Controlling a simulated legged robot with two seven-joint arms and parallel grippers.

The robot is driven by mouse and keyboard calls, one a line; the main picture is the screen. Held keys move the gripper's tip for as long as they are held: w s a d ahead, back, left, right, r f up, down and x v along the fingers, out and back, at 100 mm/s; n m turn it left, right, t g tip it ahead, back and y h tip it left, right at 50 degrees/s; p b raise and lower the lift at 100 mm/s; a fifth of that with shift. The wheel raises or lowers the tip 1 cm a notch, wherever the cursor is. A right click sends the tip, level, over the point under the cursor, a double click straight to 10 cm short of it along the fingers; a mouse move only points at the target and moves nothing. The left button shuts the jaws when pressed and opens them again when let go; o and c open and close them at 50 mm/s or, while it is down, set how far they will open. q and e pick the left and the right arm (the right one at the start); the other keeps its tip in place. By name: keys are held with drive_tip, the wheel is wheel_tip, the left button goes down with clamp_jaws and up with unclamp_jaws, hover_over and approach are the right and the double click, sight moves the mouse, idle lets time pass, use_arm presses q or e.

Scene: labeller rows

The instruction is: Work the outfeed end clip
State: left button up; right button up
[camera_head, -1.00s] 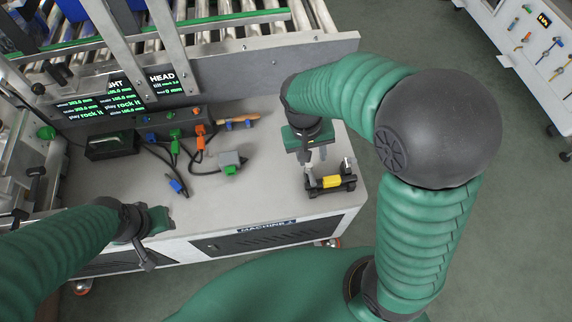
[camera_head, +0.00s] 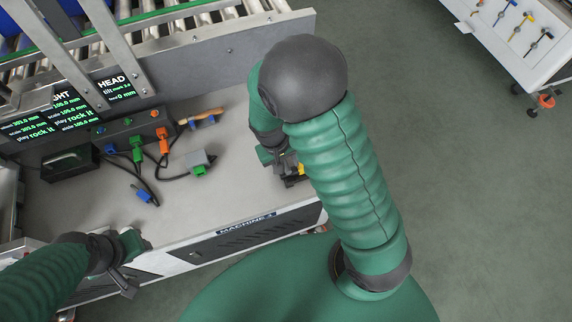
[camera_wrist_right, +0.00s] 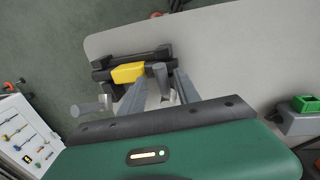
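The outfeed end clip looks to be the black fixture with a yellow block (camera_wrist_right: 128,72) at the table's right end. In the right wrist view the two grey fingers of that gripper (camera_wrist_right: 157,84) stand apart, near the fixture. A grey knob (camera_wrist_right: 161,74) shows between them; whether they touch it I cannot tell. My left gripper (camera_head: 132,250) is at the table's front left edge, its fingers unclear.
A grey box with a green connector (camera_head: 199,164), a blue plug (camera_head: 144,196) and an orange-handled tool (camera_head: 202,117) lie on the table (camera_head: 225,195). Black display panels (camera_head: 62,122) stand behind. A white tool cart (camera_head: 520,50) is at the back right.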

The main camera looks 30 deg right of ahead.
drive_tip(key=shift+a+f, duration=0.15)
drive_tip(key=shift+a, duration=0.2)
drive_tip(key=shift+d, duration=0.2)
clamp_jaws()
idle(1.0)
